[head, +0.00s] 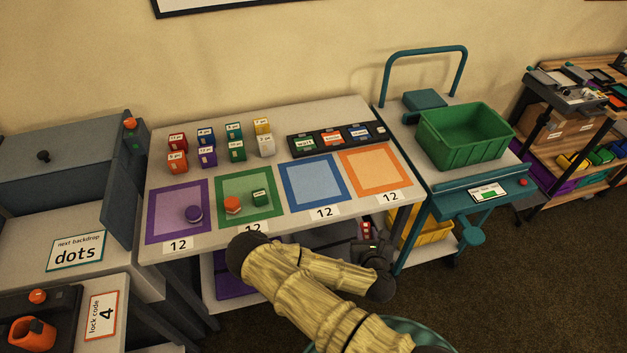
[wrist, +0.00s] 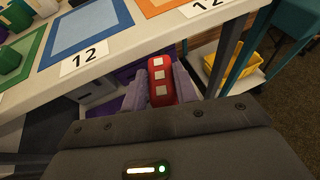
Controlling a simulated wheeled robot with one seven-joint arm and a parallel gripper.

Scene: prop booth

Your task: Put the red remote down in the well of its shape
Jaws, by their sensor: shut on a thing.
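The red remote (wrist: 160,82), a rounded bar with white square buttons, is between the jaws of my gripper (wrist: 161,92) in the wrist view. The gripper is shut on it, one finger on each side. In the head view my gripper (head: 367,244) is just off the front edge of the table, and a small red part of the remote (head: 366,229) shows above it. I cannot make out a well of the remote's shape in either view.
The table (head: 330,222) carries purple, green, blue and orange squares, several small labelled blocks and a black labelled panel (head: 309,152). A green bin (head: 463,137) stands on a teal cart at the right. A yellow bin (wrist: 245,71) sits below. A cluttered wooden rack (head: 592,120) is far right.

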